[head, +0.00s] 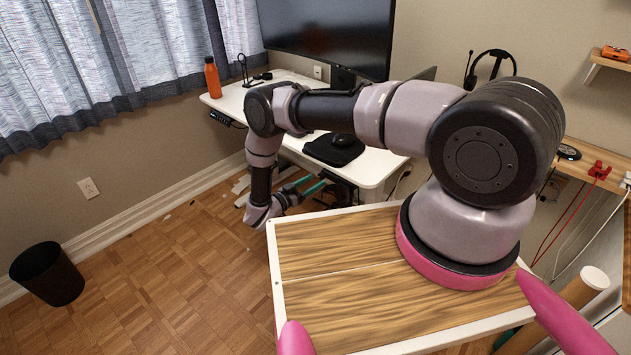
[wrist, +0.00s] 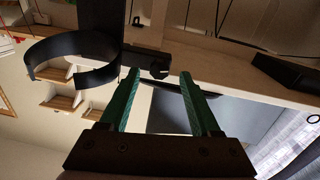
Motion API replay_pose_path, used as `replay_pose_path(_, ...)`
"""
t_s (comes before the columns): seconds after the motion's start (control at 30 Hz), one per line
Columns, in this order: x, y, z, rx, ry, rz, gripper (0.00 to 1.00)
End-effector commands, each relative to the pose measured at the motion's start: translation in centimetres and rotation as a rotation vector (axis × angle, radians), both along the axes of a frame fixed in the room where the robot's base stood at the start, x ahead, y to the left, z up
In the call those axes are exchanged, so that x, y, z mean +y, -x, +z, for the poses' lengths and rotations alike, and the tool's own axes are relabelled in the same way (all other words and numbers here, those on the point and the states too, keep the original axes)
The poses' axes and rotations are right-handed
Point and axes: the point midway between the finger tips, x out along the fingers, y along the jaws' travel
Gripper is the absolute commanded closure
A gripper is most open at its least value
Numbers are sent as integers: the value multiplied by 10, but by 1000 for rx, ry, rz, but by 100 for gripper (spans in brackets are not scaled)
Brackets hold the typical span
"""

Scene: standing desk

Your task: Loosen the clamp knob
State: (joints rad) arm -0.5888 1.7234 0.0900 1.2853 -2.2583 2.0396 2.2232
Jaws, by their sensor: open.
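The underside of the desk (wrist: 205,65) crosses the wrist view. A black clamp (wrist: 143,58) is fixed at it, and a small dark round part that looks like its knob (wrist: 158,71) shows at its end. My gripper (wrist: 160,75) is open, with its two green fingers pointing toward the clamp. The knob appears between the fingertips in the picture; I cannot tell whether it lies between them in depth. In the head view my gripper (head: 312,188) is low beside the white desk (head: 378,165), and the clamp is not visible there.
A curved black band (wrist: 75,60) hangs left of the fingers in the wrist view. A dark block (wrist: 285,75) is under the desk at the right. Floor at the left is mostly clear.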

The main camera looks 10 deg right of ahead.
Motion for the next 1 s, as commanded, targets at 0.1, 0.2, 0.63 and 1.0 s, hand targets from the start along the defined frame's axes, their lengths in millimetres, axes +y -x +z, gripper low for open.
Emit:
replay_pose_path(0.1,-11,-7,0,0,0,-2,36)
replay_pose_path(0.2,-15,-9,0,0,0,0,36)
replay_pose_path(0.63,-15,-10,0,0,0,0,94)
replay_pose_path(1.0,-15,-10,0,24,19,-1,100)
